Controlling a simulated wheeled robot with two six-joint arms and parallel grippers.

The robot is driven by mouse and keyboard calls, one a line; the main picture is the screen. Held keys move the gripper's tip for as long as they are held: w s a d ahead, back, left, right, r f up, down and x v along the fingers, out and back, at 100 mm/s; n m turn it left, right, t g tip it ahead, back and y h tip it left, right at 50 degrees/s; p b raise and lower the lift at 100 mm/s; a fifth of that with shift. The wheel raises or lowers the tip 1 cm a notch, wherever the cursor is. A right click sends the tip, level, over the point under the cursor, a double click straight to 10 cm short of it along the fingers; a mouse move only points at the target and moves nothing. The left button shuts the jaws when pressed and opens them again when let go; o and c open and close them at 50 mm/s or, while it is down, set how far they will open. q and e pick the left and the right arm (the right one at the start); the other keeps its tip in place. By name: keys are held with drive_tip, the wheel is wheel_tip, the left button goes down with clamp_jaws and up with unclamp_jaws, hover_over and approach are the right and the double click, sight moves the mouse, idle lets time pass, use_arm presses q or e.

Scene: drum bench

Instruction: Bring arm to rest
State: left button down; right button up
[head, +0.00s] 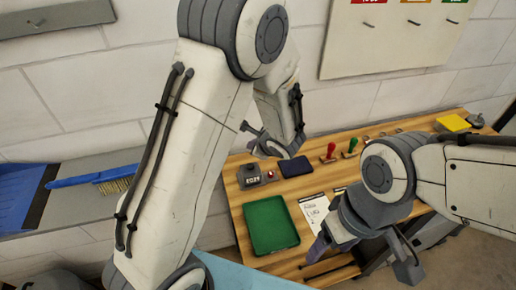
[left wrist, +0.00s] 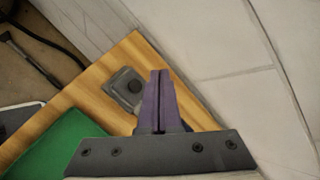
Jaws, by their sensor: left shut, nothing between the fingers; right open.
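My left gripper (head: 254,131) hangs above the back-left part of the wooden bench (head: 228,167) in the head view, partly behind my own arm. In the left wrist view its purple fingers (left wrist: 159,98) are pressed together with nothing between them. My right gripper (head: 363,256) is open over the front of the bench, right of the green tray. I cannot see anything between its fingers.
The bench holds a green tray (head: 270,225), a counter box (head: 249,176), a dark blue pad (head: 296,167), a red-handled stamp (head: 330,152), a green-handled stamp (head: 351,147), a paper (head: 314,209) and a yellow block (head: 453,123). A blue brush (head: 95,178) lies left. The wall (left wrist: 215,60) is close behind.

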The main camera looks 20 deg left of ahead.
use_arm(q)
drive_tip(key=s+d+r+n+g+h+b, duration=0.1)
drive_tip(key=s+d+r+n+g+h, duration=0.1)
drive_tip(key=s+d, duration=0.3)
drive_tip(key=s+d+r+n+g+h+b, duration=0.1)
drive_tip(key=s+d+r+n+g+h, duration=0.1)
drive_tip(key=s, duration=1.2)
drive_tip(key=s+d+r+n+g+h+b, duration=0.1)
drive_tip(key=s+d+r+n+g+h, duration=0.1)
drive_tip(key=s+d+n, duration=0.4)
drive_tip(key=s+d+h, duration=0.1)
drive_tip(key=s, duration=0.2)
drive_tip(key=shift+s+d+n+h, duration=0.3)
drive_tip(key=shift+s+d, duration=0.05)
drive_tip(key=shift+r, duration=0.1)
